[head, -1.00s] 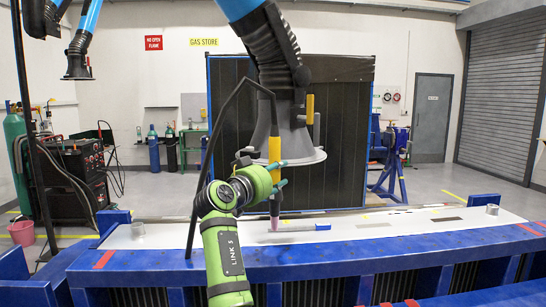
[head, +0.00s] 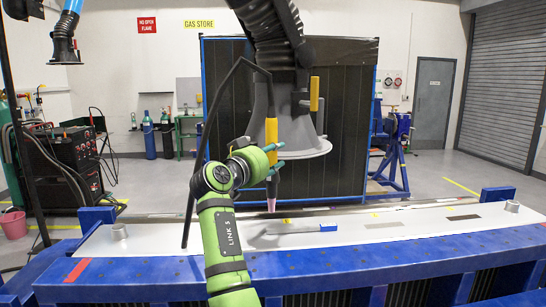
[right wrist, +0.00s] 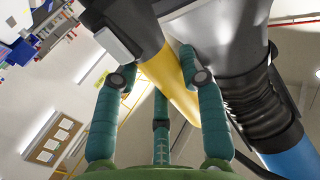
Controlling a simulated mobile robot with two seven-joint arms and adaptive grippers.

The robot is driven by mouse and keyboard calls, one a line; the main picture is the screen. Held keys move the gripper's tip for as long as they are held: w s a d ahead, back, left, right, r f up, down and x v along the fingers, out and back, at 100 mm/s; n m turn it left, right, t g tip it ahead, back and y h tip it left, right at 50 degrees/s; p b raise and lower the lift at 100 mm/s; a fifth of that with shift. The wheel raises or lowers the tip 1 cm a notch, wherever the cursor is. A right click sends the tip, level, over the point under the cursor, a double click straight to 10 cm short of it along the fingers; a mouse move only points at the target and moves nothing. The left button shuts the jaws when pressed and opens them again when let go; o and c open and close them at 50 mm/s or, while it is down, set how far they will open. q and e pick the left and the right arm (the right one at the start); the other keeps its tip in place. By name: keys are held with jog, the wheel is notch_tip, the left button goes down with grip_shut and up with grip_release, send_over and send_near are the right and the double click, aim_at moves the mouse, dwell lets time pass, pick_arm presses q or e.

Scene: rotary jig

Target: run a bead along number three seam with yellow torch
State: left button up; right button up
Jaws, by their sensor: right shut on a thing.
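My right gripper (head: 275,163) is shut on the yellow torch (head: 271,132), which stands upright with its pink nozzle (head: 271,205) pointing down over the white plate (head: 150,240). Whether the nozzle touches the plate cannot be told. In the right wrist view my green fingers (right wrist: 160,95) close around the torch's yellow body (right wrist: 160,70). My left gripper is not in view.
A grey, blue-ended tool (head: 328,227) lies on the plate just right of the nozzle. A grey extraction hood (head: 305,148) hangs close behind the torch. A black cable (head: 205,130) arches left of it. Metal cylinders (head: 119,231) stand at the plate's ends; its right part is mostly clear.

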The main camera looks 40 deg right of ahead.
jog(key=shift+a+f+b, duration=0.1)
jog(key=shift+f+b, duration=0.7)
jog(key=shift+f, duration=0.05)
jog(key=shift+f+b, duration=0.7)
jog(key=shift+f, duration=0.25)
jog(key=shift+s+d+r, duration=0.15)
jog(key=shift+d, duration=0.25)
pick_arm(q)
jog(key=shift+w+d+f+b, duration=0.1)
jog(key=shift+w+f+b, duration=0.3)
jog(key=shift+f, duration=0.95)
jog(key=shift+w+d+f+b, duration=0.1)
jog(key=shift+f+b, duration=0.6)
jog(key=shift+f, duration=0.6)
pick_arm(e)
jog(key=s+d+f, duration=0.2)
jog(key=s+d, duration=0.2)
jog(key=d, duration=0.4)
jog(key=shift+s+d, duration=0.25)
jog(key=shift+s, duration=0.15)
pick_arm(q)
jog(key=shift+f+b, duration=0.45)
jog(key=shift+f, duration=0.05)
pick_arm(e)
jog(key=shift+f, duration=0.65)
jog(key=shift+r, duration=0.15)
